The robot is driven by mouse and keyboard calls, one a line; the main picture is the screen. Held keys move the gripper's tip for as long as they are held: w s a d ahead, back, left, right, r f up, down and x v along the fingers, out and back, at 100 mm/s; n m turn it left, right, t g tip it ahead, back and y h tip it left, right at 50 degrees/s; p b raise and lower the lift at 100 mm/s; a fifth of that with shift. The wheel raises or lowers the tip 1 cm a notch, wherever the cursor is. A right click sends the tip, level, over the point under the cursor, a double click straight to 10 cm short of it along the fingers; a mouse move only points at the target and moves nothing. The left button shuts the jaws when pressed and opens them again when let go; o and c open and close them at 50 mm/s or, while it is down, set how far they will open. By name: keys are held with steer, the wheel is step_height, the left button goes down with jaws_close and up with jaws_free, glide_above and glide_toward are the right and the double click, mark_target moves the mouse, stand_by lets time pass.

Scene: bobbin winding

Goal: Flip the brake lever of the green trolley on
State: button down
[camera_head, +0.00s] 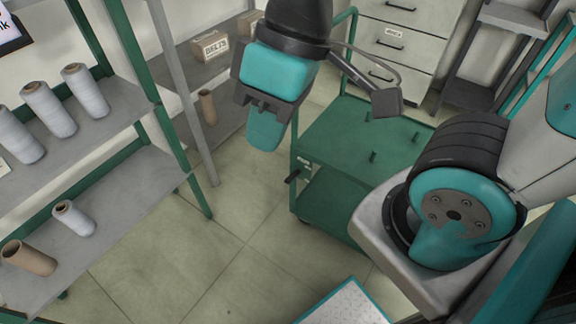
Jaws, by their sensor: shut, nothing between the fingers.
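The green trolley (338,140) stands on the tiled floor in the middle of the view. It has an upper and a lower shelf, and a few short pegs stand on the upper one. A small black-ended lever (292,178) sticks out at its left side, low on the near left post; I cannot tell its setting. My gripper (265,133) hangs to the left of the trolley, above the lever in the picture and apart from it. Its teal fingers are together and empty. My arm hides part of the trolley's right side.
A shelf rack (125,178) with several yarn bobbins stands at the left. A further rack (215,135) behind holds a labelled box (210,46) and a brown cone (207,106). Grey drawers (395,40) stand behind the trolley. The floor (215,255) left of the trolley is clear.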

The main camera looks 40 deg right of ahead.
steer(key=m+t+h+b, duration=0.2)
steer(key=m+t+b, duration=0.1)
steer(key=b, duration=2.5)
glide_above(289, 178)
steer(key=s+d, duration=0.3)
steer(key=d, duration=0.1)
step_height(289, 178, down, 43)
steer(key=shift+w+a+r, duration=0.15)
steer(key=shift+w, duration=0.05)
steer(key=b+x, duration=0.1)
steer(key=x, duration=0.3)
steer(key=b+x, duration=0.1)
steer(key=x, duration=0.3)
steer(key=s+b+x, duration=0.1)
steer(key=x, duration=0.4)
steer(key=shift+s+a, duration=0.1)
steer(key=shift+a, duration=0.05)
steer(key=shift+a+f+b, duration=0.1)
steer(key=shift+f+b, duration=0.25)
steer(key=shift+f, duration=0.2)
